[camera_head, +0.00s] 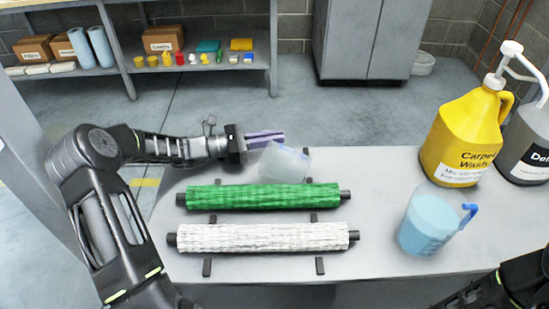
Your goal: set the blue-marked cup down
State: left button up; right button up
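A translucent cup (284,164) is tilted near the back edge of the grey table, behind the green roller. My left gripper (265,138) is at its upper left, with purple parts at its tip that meet the cup's upper side. It appears shut on the cup at that side; the exact contact is too small to see. No blue mark shows clearly on this cup. A second clear cup (428,222) with a blue handle and light blue liquid stands upright at the right. My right arm shows at the bottom right corner; its gripper is out of view.
A green roller (262,197) and a white roller (262,237) lie on black supports across the table (374,180). A yellow jug (465,135) and a grey pump bottle (527,143) stand at the right. The tabletop between the rollers and blue-handled cup is clear.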

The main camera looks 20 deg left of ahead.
pick_arm(q)
jog(key=shift+s+d+f, duration=0.1)
jog(key=shift+s+d, duration=0.1)
jog(key=shift+d, duration=0.05)
jog(key=shift+p+v, duration=0.65)
jog(key=shift+v, duration=3.2)
jog(key=shift+o, duration=0.5)
